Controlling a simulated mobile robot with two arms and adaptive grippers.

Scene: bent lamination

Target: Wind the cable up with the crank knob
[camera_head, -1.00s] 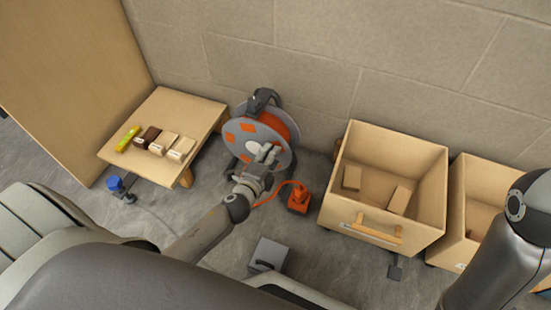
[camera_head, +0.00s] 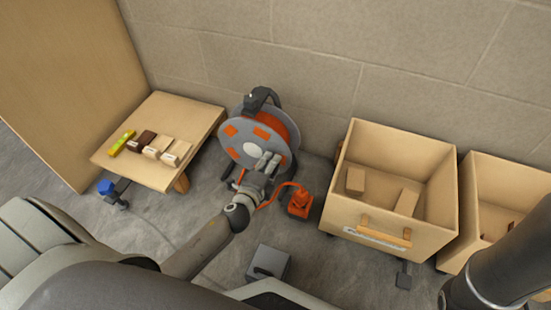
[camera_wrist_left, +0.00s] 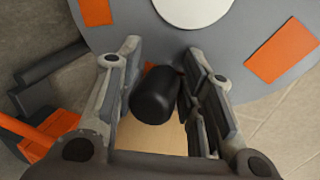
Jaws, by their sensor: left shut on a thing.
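The cable reel (camera_head: 240,140) stands on the floor against the wall, a grey disc with orange patches and a pale hub. Its orange cable (camera_head: 283,188) runs from the reel's lower right to an orange block (camera_head: 300,203) on the floor. My left gripper (camera_head: 268,163) is at the lower right of the disc's face. In the left wrist view the black crank knob (camera_wrist_left: 154,95) sits between the fingers of my left gripper (camera_wrist_left: 168,90), which is shut on it. The disc (camera_wrist_left: 180,45) lies just beyond. My right gripper is out of view.
A low wooden table (camera_head: 190,108) with several small blocks stands left of the reel. A wooden crate (camera_head: 372,225) with blocks stands to the right, with another crate (camera_head: 470,190) beyond it. A grey box (camera_head: 270,262) sits on the floor in front.

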